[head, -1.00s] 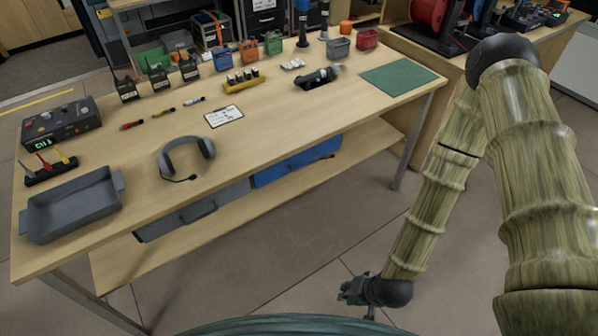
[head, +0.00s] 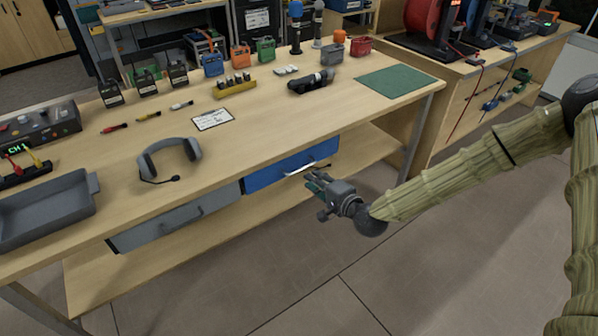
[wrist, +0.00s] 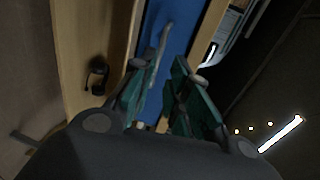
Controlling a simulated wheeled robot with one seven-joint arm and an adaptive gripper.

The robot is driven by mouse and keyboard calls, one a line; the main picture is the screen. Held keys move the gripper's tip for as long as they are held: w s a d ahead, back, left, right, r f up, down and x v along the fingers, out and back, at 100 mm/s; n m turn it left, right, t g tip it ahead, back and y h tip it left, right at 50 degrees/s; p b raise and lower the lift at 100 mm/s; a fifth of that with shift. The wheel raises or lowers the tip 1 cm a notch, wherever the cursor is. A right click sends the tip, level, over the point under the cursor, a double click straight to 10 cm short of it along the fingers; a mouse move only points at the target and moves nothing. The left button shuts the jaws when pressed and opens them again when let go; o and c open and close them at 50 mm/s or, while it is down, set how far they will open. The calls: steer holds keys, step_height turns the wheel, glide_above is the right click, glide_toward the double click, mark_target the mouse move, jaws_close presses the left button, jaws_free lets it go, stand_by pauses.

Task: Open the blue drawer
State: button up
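The blue drawer (head: 290,166) is under the wooden table's front edge, right of a grey drawer, and looks shut. Its bar handle (head: 307,168) runs along its front. My gripper (head: 314,182) is just in front of and slightly below the handle, near its right part. In the wrist view the blue drawer front (wrist: 183,30) lies ahead and the handle (wrist: 160,50) shows beyond the left finger. The two green-padded fingers of my gripper (wrist: 160,88) are apart with nothing seen between them. The handle appears not to be gripped.
The grey drawer (head: 175,227) sits left of the blue one. A lower shelf (head: 200,250) runs beneath. The tabletop (head: 250,135) bears a headset (head: 170,160), a grey tray (head: 45,212) and a green mat (head: 397,81). The floor in front (head: 420,270) is clear.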

mark_target(299, 170)
steer(key=x, duration=0.9)
steer(key=shift+p, duration=0.35)
jaws_close()
